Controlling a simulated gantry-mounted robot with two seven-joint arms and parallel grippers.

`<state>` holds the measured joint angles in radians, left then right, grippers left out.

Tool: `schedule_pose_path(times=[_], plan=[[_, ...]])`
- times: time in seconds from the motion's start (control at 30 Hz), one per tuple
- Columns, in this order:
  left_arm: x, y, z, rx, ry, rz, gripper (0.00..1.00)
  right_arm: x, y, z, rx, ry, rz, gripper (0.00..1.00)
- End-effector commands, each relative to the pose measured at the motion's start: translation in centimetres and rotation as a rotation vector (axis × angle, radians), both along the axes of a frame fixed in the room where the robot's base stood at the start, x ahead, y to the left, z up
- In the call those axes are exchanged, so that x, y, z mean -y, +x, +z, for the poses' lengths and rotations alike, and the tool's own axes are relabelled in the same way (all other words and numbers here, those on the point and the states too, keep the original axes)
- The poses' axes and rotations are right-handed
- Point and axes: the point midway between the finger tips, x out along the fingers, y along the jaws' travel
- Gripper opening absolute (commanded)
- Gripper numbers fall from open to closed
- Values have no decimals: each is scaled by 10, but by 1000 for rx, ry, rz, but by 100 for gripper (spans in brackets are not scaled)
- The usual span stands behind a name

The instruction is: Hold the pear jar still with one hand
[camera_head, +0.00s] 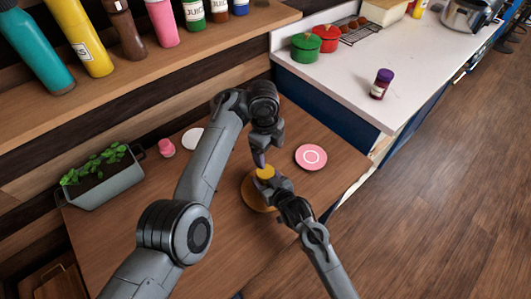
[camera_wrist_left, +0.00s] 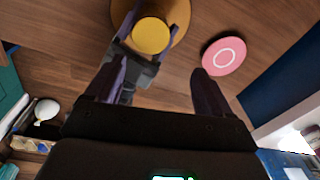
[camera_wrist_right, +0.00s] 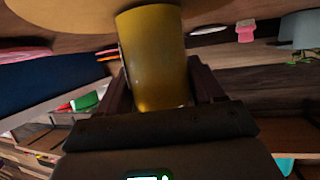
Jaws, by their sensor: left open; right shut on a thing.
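The yellow jar, which I take as the pear jar (camera_head: 265,172), is at the round wooden board (camera_head: 252,193) on the brown table. Its round yellow top shows in the left wrist view (camera_wrist_left: 152,36). Its smooth side fills the middle of the right wrist view (camera_wrist_right: 155,60). My right gripper (camera_head: 274,184) is shut on the jar, a finger on each side; its fingers also flank the jar in the left wrist view. My left gripper (camera_head: 261,157) is open and empty just above the jar, fingers spread in its wrist view (camera_wrist_left: 157,88). No label is readable.
A pink disc with a white ring (camera_head: 311,157) lies right of the jar. A planter (camera_head: 104,184), a pink item (camera_head: 166,147) and a white disc (camera_head: 193,139) are left. Bottles line the shelf above. A white counter (camera_head: 340,80) holds a purple-lidded jar (camera_head: 381,84) and pots.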

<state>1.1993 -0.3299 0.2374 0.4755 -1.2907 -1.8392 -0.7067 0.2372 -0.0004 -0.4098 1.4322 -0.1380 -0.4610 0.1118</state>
Motion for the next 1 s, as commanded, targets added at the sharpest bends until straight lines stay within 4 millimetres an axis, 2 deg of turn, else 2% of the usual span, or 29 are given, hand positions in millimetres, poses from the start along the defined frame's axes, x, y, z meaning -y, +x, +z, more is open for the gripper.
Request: schedule_pose_path(times=[0.1, 0.3, 0.8, 1.0], plan=[[-5, -3, -4, 3, 50, -129, 82, 0, 0, 0, 0, 0, 0, 0], [-10, -6, -16, 0, 86, -223, 82, 0, 0, 0, 0, 0, 0, 0], [-10, -6, -76, 0, 89, -229, 82, 0, 0, 0, -1, 0, 0, 0], [-9, -6, -86, 2, 86, -229, 82, 0, 0, 0, -1, 0, 0, 0]])
